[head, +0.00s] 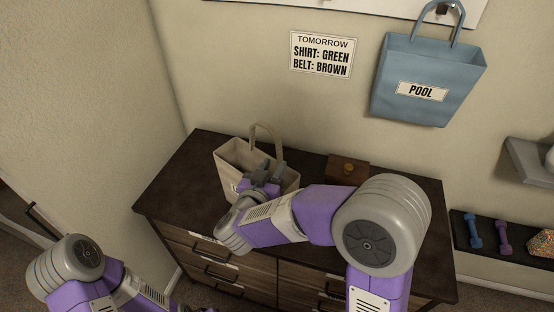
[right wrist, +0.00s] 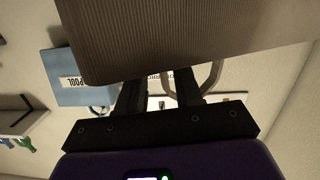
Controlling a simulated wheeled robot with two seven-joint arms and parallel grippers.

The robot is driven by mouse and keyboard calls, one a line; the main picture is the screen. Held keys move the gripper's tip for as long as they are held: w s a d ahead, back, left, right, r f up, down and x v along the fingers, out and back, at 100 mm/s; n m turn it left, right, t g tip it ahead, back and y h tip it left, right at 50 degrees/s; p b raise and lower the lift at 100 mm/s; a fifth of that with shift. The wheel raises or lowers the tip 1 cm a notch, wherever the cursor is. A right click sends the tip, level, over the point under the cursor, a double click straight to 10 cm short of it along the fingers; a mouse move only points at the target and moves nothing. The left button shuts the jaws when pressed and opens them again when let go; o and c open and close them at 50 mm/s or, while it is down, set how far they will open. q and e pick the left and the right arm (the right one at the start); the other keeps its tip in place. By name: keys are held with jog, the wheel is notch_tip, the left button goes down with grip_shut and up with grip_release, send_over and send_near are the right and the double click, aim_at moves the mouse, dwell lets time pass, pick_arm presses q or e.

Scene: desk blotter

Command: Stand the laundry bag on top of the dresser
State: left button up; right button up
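The laundry bag (head: 232,158) is a beige open-topped bag with a loop handle and a partly covered label. It stands on the dark brown dresser (head: 320,160), near the left part of its top. My right gripper (head: 270,168) is at the bag's opening, in front of the handle. In the right wrist view, the bag's ribbed wall (right wrist: 190,35) fills the top. The right gripper's fingers (right wrist: 160,92) are spread apart there, and their tips are hidden behind the wall. I see nothing held between them. My left arm shows at lower left; its gripper is out of view.
A small brown box (head: 347,168) sits on the dresser right of the bag, partly behind my right arm. A blue POOL bag (head: 430,75) hangs on the wall, beside a note (head: 322,54). A shelf with dumbbells (head: 473,228) is at right.

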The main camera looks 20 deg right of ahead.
jog(key=p+v, duration=0.1)
jog(key=v, duration=0.7)
jog(key=shift+s, duration=0.2)
jog(key=shift+a, duration=0.1)
